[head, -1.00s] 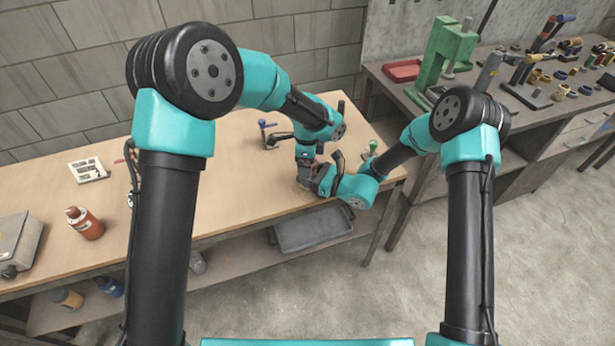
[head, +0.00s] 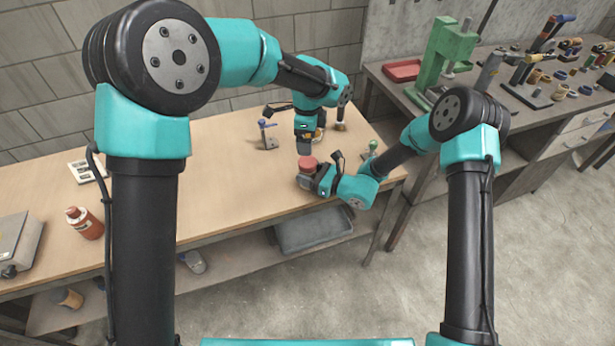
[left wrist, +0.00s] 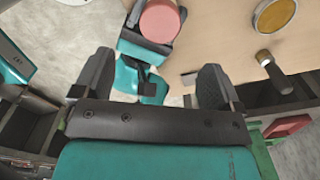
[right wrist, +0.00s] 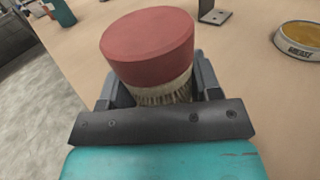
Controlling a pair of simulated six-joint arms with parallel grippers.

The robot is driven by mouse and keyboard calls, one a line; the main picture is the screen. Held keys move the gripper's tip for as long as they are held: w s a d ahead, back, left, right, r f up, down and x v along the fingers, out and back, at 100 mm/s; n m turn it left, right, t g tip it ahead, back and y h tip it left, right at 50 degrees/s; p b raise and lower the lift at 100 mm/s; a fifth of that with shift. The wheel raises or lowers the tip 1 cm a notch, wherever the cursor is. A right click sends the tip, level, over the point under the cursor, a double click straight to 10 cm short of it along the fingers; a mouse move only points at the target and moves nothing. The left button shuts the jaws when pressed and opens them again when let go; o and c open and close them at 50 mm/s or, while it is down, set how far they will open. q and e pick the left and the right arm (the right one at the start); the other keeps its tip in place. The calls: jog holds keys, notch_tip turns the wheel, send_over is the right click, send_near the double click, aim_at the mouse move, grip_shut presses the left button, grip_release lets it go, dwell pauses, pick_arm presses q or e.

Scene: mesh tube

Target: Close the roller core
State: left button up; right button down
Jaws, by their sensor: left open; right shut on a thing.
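A round core with a pale ribbed or mesh side (right wrist: 165,94) stands upright in my right gripper (right wrist: 155,82), whose fingers close on it from both sides. A red round cap (right wrist: 147,45) sits on its top; the cap also shows in the head view (head: 307,162) and in the left wrist view (left wrist: 160,20). Inside the core is hidden by the cap. My left gripper (head: 304,147) is open and empty, above and behind the cap and apart from it. In the left wrist view its spread fingers (left wrist: 156,72) hold nothing.
A small blue-topped stand (head: 268,135) and a green-topped item (head: 372,149) are near. A red bottle (head: 84,223) stands at left. The middle bench is clear.

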pick_arm(q)
notch_tip(320, 180, up, 2)
jog(key=shift+r, duration=0.25)
pick_arm(e)
jog(key=shift+c, duration=1.2)
grip_release()
jog(key=shift+d, duration=0.15)
jog(key=v, duration=1.7)
